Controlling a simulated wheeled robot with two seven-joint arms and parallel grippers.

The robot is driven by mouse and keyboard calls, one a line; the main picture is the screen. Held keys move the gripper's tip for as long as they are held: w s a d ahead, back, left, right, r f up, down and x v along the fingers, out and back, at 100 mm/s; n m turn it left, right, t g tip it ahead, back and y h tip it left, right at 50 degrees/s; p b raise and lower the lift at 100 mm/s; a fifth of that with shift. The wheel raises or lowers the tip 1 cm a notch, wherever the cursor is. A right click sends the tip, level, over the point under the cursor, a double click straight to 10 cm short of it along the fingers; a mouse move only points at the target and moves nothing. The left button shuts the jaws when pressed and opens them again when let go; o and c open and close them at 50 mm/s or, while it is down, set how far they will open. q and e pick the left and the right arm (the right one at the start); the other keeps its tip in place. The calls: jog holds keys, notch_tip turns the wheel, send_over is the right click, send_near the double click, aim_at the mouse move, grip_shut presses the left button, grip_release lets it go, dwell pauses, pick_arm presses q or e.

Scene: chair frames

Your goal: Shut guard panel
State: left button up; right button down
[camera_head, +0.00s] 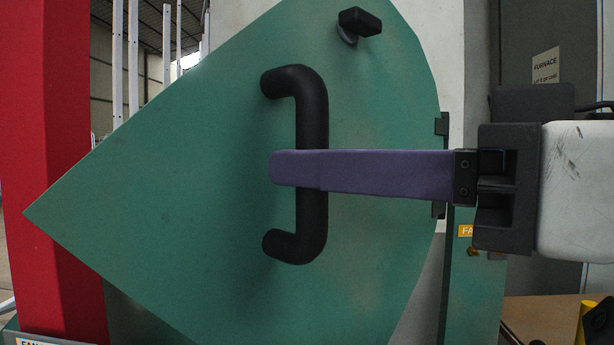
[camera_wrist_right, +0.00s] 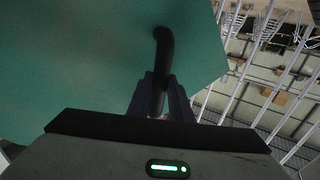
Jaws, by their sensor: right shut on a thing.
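The green guard panel (camera_head: 190,170) fills much of the head view, with a pointed corner at the left and a curved edge at the right. A black D-shaped handle (camera_head: 312,110) stands on its face. My right gripper (camera_head: 290,168), with purple fingers, comes in from the right and is shut on the handle's middle bar. In the right wrist view, the handle (camera_wrist_right: 162,60) runs between the fingers of my right gripper (camera_wrist_right: 160,90), against the panel (camera_wrist_right: 80,60). A small black latch knob (camera_head: 360,21) sits near the panel's top. My left gripper is not in view.
A red post (camera_head: 45,120) stands at the left, behind the panel's corner. A green post (camera_head: 470,285) with a yellow label is at the lower right. A grey cabinet with a furnace sign (camera_head: 545,66) is behind my right arm. A yellow object is at the bottom right.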

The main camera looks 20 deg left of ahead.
pick_arm(q)
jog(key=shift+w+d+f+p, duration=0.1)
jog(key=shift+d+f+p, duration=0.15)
jog(key=shift+p, duration=0.2)
pick_arm(e)
jog(key=shift+a+f, duration=0.25)
jog(key=shift+a, duration=0.55)
jog(key=c, duration=1.5)
grip_release()
jog(key=shift+c, duration=0.2)
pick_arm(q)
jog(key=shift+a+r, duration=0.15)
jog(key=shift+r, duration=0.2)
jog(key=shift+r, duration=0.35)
pick_arm(e)
jog(key=shift+w+r, duration=0.1)
jog(key=shift+r, duration=0.05)
